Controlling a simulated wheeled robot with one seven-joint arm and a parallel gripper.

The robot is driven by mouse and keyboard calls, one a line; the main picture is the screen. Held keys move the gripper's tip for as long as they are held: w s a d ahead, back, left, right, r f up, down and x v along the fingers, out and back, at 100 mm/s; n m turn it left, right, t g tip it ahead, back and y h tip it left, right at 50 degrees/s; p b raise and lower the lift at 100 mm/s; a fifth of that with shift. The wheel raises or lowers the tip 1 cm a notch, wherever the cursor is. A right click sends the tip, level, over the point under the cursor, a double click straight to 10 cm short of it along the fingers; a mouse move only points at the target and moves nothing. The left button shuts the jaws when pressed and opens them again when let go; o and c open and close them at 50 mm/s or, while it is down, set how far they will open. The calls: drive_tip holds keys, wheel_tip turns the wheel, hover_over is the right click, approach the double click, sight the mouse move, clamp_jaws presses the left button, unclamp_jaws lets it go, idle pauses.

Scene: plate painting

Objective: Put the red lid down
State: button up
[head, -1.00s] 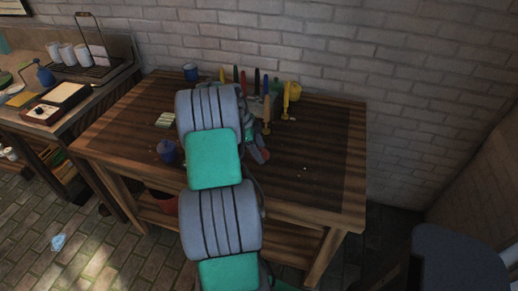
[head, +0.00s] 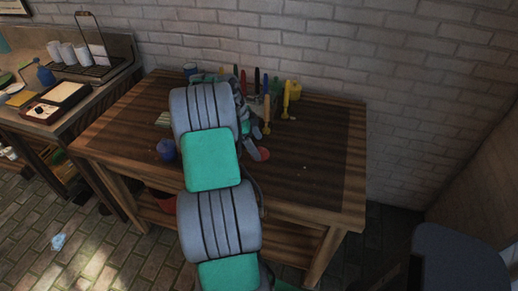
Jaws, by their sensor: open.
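The red lid (head: 264,154) lies on the wooden table (head: 320,165), near its middle. Only part of it shows, beside the grey end of my arm. My gripper (head: 253,148) is just left of the lid, low over the table, open and partly hidden behind my own arm. Whether a finger still touches the lid cannot be told.
A blue pot (head: 167,150) stands left of my arm. The table's right side is mostly clear.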

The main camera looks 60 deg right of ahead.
drive_tip(key=p+v, duration=0.1)
drive_tip(key=v, duration=0.8)
drive_tip(key=w+a+r+n+t+h, duration=0.1)
drive_tip(key=w+a+r+n+t, duration=0.15)
drive_tip(key=w+a+n, duration=0.55)
drive_tip(key=w+a+r+n+t+h, duration=0.1)
drive_tip(key=w+a+r+n, duration=0.3)
drive_tip(key=a, duration=0.6)
drive_tip(key=s+a+f+n+t+y, duration=0.1)
drive_tip(key=s+a+n+t+y, duration=0.1)
drive_tip(key=a+n, duration=0.7)
drive_tip(key=s+a+f+n+t+y, duration=0.1)
drive_tip(key=s+a+n, duration=0.3)
drive_tip(key=a+n, duration=0.6)
drive_tip(key=a+f, duration=0.1)
drive_tip(key=a, duration=0.9)
drive_tip(key=shift+s+a+f+t+y, duration=0.15)
drive_tip(key=shift+s+a+t+y, duration=0.1)
drive_tip(key=shift+t+y, duration=0.15)
